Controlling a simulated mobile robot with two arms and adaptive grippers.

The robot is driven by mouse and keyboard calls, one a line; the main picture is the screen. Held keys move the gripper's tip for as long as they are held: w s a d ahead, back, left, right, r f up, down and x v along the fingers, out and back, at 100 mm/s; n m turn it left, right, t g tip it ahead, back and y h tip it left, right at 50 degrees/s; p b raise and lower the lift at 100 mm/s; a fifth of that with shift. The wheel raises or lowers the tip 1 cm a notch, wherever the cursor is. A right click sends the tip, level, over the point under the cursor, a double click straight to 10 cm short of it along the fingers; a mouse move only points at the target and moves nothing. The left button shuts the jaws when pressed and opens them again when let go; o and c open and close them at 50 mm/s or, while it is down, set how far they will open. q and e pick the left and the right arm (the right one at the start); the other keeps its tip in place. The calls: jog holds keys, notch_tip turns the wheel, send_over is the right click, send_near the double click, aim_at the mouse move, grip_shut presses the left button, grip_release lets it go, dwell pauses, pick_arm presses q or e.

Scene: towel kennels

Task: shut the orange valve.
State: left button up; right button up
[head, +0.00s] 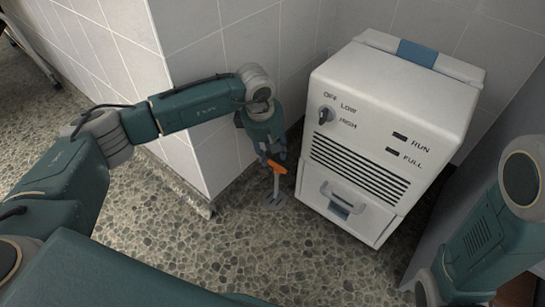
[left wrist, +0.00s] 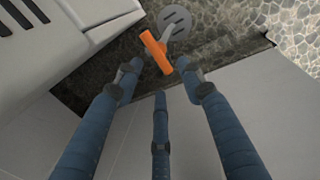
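The orange valve (head: 277,167) has a short bar-shaped handle on a thin grey stem. Its round grey base (head: 274,201) sits on the floor between the tiled wall corner and the white machine. My left gripper (head: 271,157) points down at the handle. In the left wrist view the valve handle (left wrist: 155,52) lies just beyond the fingertips of my left gripper (left wrist: 160,70). The fingers are spread apart with nothing between them; I cannot tell whether any fingertip touches the handle. My right arm shows at the lower right of the head view, but its gripper does not show.
A white machine (head: 386,115) with a knob (head: 326,115), vents and a drawer (head: 345,200) stands close to the right of the valve. A tiled wall corner (head: 190,100) is close on the left. The pebbled floor (head: 250,250) in front is clear.

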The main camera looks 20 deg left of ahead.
pick_arm(q)
notch_tip(320, 180, up, 8)
jog(key=s, duration=0.1)
jog(key=shift+s+a, duration=0.3)
dwell(2.2)
